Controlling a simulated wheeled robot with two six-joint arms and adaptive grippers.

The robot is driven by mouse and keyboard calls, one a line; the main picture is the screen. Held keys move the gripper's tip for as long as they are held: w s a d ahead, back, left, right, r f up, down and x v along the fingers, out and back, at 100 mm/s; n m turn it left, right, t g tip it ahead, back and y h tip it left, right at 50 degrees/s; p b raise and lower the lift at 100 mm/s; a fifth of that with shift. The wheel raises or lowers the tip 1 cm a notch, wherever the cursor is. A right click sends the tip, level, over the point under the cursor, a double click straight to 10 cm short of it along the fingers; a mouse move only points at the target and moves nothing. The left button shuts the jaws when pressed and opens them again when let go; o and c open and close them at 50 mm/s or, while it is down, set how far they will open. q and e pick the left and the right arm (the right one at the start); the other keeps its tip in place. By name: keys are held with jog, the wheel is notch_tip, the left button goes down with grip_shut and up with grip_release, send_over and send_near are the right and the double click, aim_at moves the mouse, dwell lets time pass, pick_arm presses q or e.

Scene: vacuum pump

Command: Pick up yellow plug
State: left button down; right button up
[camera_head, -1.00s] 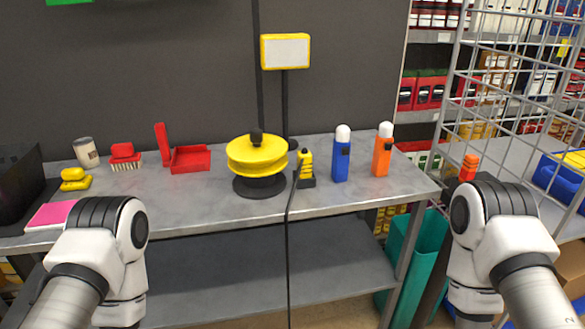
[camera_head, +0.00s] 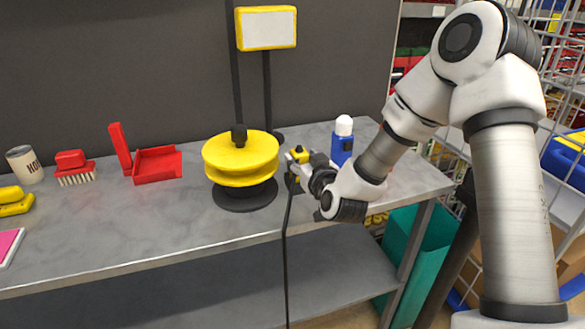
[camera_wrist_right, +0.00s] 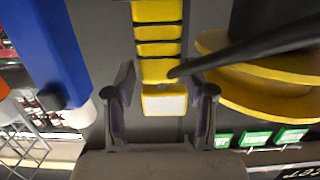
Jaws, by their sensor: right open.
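The yellow plug (camera_head: 298,155), ribbed in yellow and black, stands on the grey table to the right of the yellow pump wheel (camera_head: 240,155). My right gripper (camera_head: 305,168) is at the plug and hides much of it in the head view. In the right wrist view, which looks upside down, the plug (camera_wrist_right: 158,38) hangs from the top edge, in line with the gap between my open fingers (camera_wrist_right: 163,85). I cannot tell whether a finger touches it. My left gripper is not in view.
A blue bottle (camera_head: 342,142) with a white cap stands close behind the right wrist. A black cable (camera_head: 287,225) hangs over the table's front edge. A yellow-framed panel (camera_head: 267,28) stands behind. A red tray (camera_head: 157,165) and brush (camera_head: 72,168) lie left.

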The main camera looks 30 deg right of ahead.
jog(key=x, duration=0.3)
jog(key=shift+f, duration=0.2)
jog(key=shift+s+r, duration=0.1)
jog(key=shift+s, duration=0.1)
jog(key=c, duration=1)
jog(key=shift+r, duration=0.1)
